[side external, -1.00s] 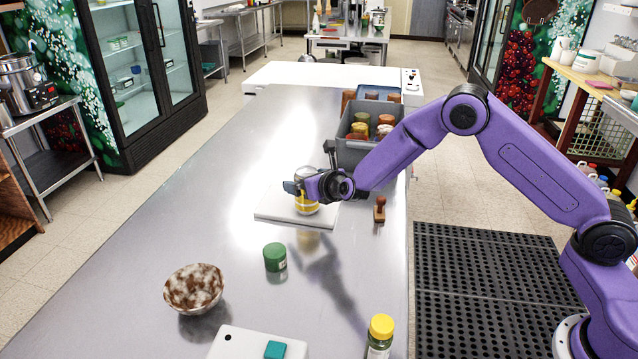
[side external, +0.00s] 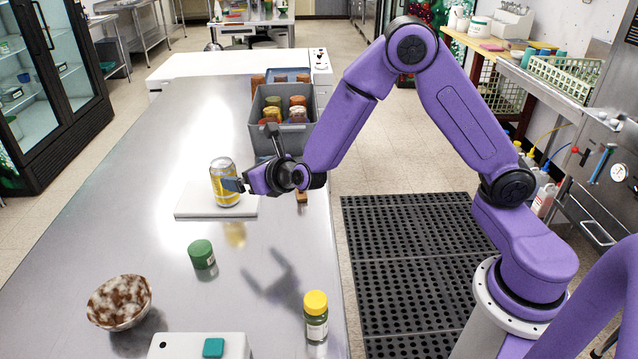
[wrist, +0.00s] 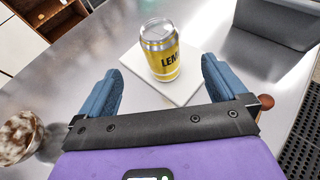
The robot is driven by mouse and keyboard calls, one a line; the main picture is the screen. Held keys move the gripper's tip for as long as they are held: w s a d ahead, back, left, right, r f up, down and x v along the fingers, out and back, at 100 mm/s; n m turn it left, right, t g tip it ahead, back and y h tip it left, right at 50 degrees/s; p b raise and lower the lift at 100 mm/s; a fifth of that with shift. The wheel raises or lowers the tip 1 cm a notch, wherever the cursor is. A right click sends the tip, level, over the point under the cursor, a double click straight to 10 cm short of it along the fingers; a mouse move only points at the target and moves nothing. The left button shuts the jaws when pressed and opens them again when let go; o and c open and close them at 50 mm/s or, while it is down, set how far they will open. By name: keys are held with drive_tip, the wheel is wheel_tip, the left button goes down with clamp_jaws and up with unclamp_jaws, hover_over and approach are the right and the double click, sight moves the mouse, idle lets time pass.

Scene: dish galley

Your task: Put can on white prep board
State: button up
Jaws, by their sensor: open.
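The yellow and silver can (side external: 224,182) stands upright on the white prep board (side external: 190,207), on the metal counter. In the wrist view the can (wrist: 161,52) shows its silver top and dark lettering, standing on the board (wrist: 186,91). My gripper (side external: 236,183) is at the can's right side in the side view. In the wrist view its two blue fingers (wrist: 160,82) are spread apart, with the can beyond their tips and a gap visible. The gripper is open and empty.
A grey bin (side external: 285,125) with several jars stands behind my gripper. A green-lidded jar (side external: 202,254), a speckled bowl (side external: 119,302), a yellow-capped bottle (side external: 316,317) and a white board with a teal block (side external: 213,347) sit nearer. A brown stamp (side external: 301,196) is right of the gripper.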

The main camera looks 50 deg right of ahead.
drive_tip(key=s+d+r+m+g+h, duration=0.2)
drive_tip(key=s+d+r+m, duration=0.1)
drive_tip(key=s+m, duration=0.4)
drive_tip(key=s+d+r+m+g+h, duration=0.2)
drive_tip(key=s+d+m+g, duration=0.15)
drive_tip(key=s+m, duration=0.35)
drive_tip(key=s+m+g+y, duration=0.4)
drive_tip(key=s+m+g, duration=0.4)
drive_tip(key=s, duration=1.7)
drive_tip(key=shift+s+f+m, duration=0.2)
drive_tip(key=shift+s+m, duration=0.2)
drive_tip(key=shift+m, duration=0.3)
